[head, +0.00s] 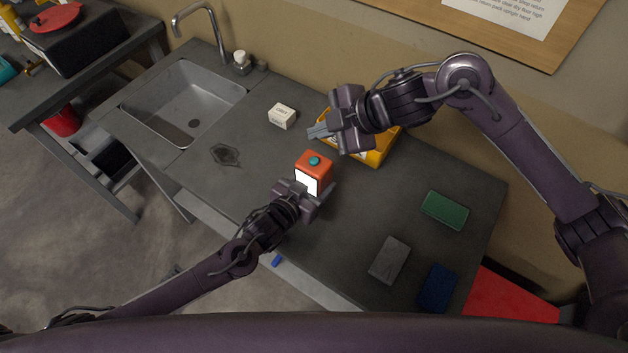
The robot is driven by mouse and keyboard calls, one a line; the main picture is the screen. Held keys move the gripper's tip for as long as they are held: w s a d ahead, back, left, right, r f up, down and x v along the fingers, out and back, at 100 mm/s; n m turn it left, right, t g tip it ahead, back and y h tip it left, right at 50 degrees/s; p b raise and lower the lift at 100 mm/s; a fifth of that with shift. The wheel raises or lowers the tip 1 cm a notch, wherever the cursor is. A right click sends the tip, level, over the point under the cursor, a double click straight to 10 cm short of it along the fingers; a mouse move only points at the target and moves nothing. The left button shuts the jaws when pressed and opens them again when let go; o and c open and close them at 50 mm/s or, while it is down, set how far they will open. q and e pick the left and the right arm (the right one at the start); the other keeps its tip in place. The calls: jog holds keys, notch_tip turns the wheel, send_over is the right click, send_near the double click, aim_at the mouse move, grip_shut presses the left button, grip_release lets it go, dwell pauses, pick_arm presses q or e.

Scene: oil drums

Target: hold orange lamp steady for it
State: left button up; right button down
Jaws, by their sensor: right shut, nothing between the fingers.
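The orange lamp (322,165) stands on the grey worktop, with a teal knob on top and a bright white panel on its near side. My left gripper (308,191) is at the lamp's near side, its fingers by the lower part of the panel. I cannot tell whether they press on the lamp or stand apart from it. My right gripper (312,131) is shut and empty, above the worktop behind the lamp and in front of a yellow bin.
The yellow bin (378,155) is partly hidden by my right gripper. A small white box (282,116) stands left of it. The sink (185,100) is at left. Green (445,210), grey (390,260) and blue (437,288) blocks lie at right. The worktop between lamp and green block is clear.

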pick_arm(q)
jog(key=o, duration=1.3)
